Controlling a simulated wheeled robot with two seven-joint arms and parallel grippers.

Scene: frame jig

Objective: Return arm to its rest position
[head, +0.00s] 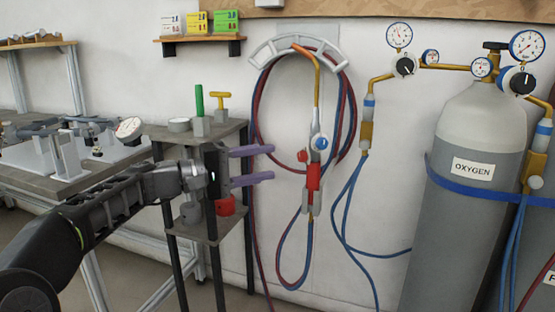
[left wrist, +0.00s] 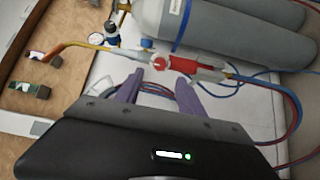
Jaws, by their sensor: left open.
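My left arm comes in from the left in the head view. Its left gripper (head: 262,164) has two purple fingers that are apart and hold nothing. The fingertips point right, toward the torch (head: 314,170), which hangs on the wall with a red body and a brass neck. In the picture a gap shows between the fingertips and the torch. The left wrist view shows the same open left gripper (left wrist: 158,82) with the torch (left wrist: 185,65) beyond its fingertips. My right gripper is in neither view.
A grey hose hanger (head: 298,45) holds red and blue hoses. A grey oxygen cylinder (head: 470,230) with gauges stands at the right. A small stand (head: 160,132) is behind my gripper. The jig table (head: 45,180) is at the left. A shelf (head: 200,39) with small boxes is above.

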